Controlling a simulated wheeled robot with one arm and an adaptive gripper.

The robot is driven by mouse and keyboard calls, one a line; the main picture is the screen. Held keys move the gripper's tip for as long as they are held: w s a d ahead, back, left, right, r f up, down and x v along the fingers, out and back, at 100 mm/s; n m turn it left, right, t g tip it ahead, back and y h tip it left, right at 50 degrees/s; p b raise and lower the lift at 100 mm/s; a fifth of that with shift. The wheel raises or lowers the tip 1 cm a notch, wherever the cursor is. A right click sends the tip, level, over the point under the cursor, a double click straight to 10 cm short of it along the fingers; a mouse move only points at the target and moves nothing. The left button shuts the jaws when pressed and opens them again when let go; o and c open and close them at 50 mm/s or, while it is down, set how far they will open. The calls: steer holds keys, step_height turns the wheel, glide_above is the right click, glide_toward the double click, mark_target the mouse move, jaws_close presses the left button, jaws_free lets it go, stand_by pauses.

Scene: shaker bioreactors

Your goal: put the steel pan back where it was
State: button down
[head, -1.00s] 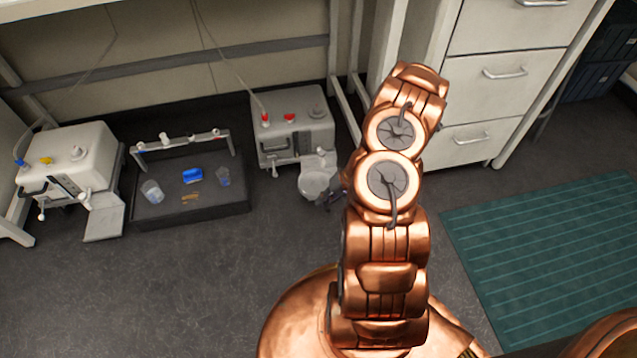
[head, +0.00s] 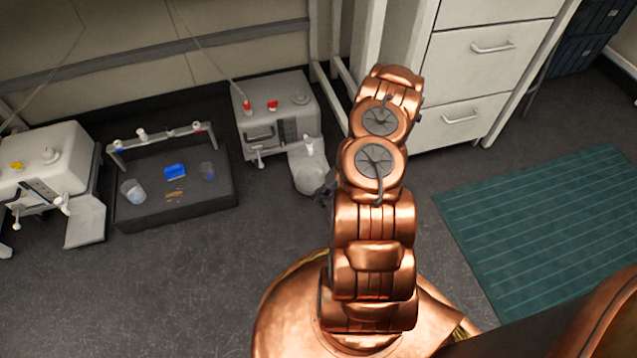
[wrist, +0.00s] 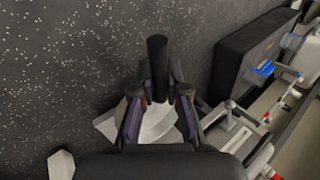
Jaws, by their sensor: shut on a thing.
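The steel pan (head: 309,176) shows in the head view as a pale rounded shape at the front of the right-hand white machine (head: 275,105). In the wrist view the pan (wrist: 156,122) is partly hidden behind my gripper's fingers. Its black handle (wrist: 157,65) stands between the fingertips. My gripper (wrist: 159,95) is shut on the handle. In the head view my gripper (head: 327,189) is small and mostly hidden by my copper arm. A pale flat plate (wrist: 106,124) shows beside the pan in the wrist view. I cannot tell whether the pan touches it.
A black tray (head: 180,214) with beakers, a blue item and a rail stands left of the right machine. Another white machine (head: 45,160) with a front plate (head: 86,222) is further left. White drawers (head: 480,80) and a green mat (head: 545,225) are at right. Front floor is clear.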

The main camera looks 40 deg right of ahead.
steer(key=b, duration=0.2)
glide_above(316, 186)
steer(key=d, duration=0.1)
steer(key=shift+s+f, duration=0.3)
steer(key=shift+f, duration=0.1)
steer(key=shift+w+d+f, duration=0.1)
steer(key=shift+w+f, duration=0.05)
steer(key=shift+f+b, duration=0.75)
steer(key=shift+f, duration=1)
steer(key=c, duration=1.2)
jaws_free()
